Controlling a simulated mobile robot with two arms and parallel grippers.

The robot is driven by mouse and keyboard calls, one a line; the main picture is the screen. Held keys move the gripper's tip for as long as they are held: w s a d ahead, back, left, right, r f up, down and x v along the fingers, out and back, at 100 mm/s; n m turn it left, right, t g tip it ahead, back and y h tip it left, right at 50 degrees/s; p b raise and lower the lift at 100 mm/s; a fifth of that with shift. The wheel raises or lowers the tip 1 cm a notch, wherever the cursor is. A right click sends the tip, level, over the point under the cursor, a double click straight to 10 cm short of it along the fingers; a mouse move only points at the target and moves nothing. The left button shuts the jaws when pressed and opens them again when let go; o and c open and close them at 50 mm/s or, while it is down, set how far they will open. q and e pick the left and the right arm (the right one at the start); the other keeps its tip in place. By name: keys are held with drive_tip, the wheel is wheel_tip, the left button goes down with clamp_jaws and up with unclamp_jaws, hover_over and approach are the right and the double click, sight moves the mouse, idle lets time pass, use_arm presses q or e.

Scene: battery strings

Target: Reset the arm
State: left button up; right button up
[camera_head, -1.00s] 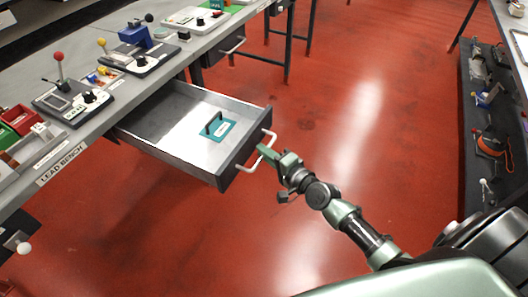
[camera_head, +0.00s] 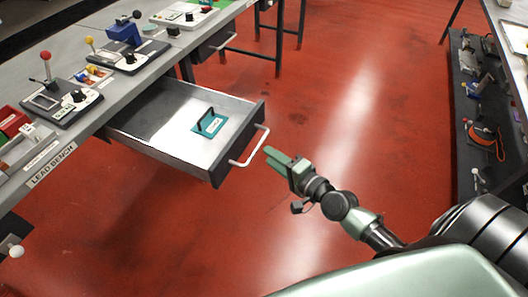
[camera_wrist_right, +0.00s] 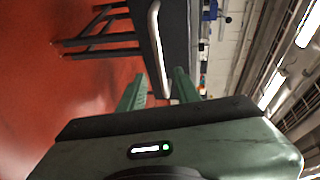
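My right gripper (camera_head: 277,159) is open and empty, with its green fingertips just right of the open drawer's handle (camera_head: 250,147) and apart from it in the head view. In the right wrist view the two fingers of the right gripper (camera_wrist_right: 158,88) stand apart, and the pale handle (camera_wrist_right: 155,40) lies ahead of the gap between them. The grey drawer (camera_head: 160,142) is pulled out from the bench. A teal piece with a dark upright handle (camera_head: 209,123) sits inside it. My left gripper is not in view.
The lead bench (camera_head: 84,128) at left holds several devices, including a blue one (camera_head: 124,33) and a box with a red-knobbed lever (camera_head: 62,100). A dark shelf unit (camera_head: 470,110) stands at right. Red floor (camera_head: 330,120) lies open between them.

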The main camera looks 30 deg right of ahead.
drive_tip(key=shift+s+d+r, duration=0.1)
drive_tip(key=shift+s, duration=0.35)
drive_tip(key=s+d+f+n+g+h, duration=0.1)
drive_tip(key=s+f+n+g, duration=0.3)
drive_tip(key=f, duration=0.7)
drive_tip(key=s+d+f+n+g+h, duration=0.1)
drive_tip(key=s+f, duration=0.5)
drive_tip(key=f, duration=0.5)
drive_tip(key=s+f+n+g+h, duration=0.1)
drive_tip(key=s+f+n+g, duration=0.2)
drive_tip(key=f, duration=0.8)
drive_tip(key=s+a+f+n+g, duration=0.1)
drive_tip(key=s+f+n+g, duration=0.1)
drive_tip(key=s+f, duration=0.3)
drive_tip(key=s+a+f+n+g, duration=0.2)
drive_tip(key=s+f+n, duration=0.2)
drive_tip(key=s, duration=0.9)
drive_tip(key=s+a+f+n+g+h, duration=0.1)
drive_tip(key=s+f, duration=0.4)
drive_tip(key=s, duration=0.5)
drive_tip(key=shift+a+f+n+g, duration=0.3)
drive_tip(key=shift+n+g, duration=0.4)
drive_tip(key=shift+n, duration=0.2)
